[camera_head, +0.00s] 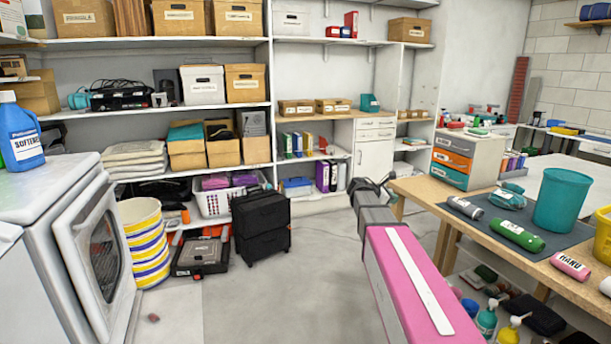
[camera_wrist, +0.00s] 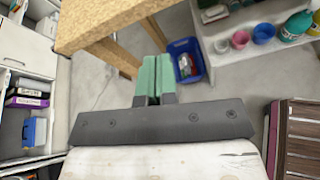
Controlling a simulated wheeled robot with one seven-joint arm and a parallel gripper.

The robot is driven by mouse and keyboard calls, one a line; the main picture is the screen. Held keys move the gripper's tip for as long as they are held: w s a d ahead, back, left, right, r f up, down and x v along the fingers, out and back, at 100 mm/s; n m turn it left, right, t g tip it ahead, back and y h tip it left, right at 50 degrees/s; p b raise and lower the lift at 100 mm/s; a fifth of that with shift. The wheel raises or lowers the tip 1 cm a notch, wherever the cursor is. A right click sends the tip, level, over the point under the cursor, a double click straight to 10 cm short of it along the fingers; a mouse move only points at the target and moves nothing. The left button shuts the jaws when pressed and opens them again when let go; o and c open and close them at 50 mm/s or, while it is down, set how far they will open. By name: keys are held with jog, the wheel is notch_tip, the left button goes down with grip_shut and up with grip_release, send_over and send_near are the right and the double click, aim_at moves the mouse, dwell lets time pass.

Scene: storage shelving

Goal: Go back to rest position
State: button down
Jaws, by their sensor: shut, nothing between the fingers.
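My gripper (camera_wrist: 157,75) shows in the wrist view with its two green fingers side by side and touching, shut with nothing between them. It hangs in the air close to the wooden workbench's corner and leg, over the grey floor. In the head view my pink arm reaches forward to the left of the workbench (camera_head: 424,186); the fingers cannot be made out there.
A blue bin (camera_wrist: 187,62) stands on the floor just beyond the fingers in the wrist view. The white washing machine (camera_head: 50,215) is at the left. A black suitcase (camera_head: 262,222) stands before the shelves. The floor (camera_head: 300,290) left of my arm is clear.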

jog(key=s+a+f+m+g+y, duration=0.1)
jog(key=s+a+f+m+y, duration=0.3)
jog(key=s+f, duration=0.4)
jog(key=s+a+f+m+g+y, duration=0.2)
jog(key=s+a+f+m+y, duration=0.2)
jog(key=s+a+f+m, duration=0.2)
jog(key=s+a+f+m+g+y, duration=0.1)
jog(key=s+a+f+m+y, duration=0.3)
jog(key=s+f+m, duration=0.5)
jog(key=s+a+f, duration=0.1)
jog(key=s, duration=0.3)
jog(key=shift+s+f+y, duration=0.3)
jog(key=shift+f+y, duration=0.1)
jog(key=shift+a, duration=0.1)
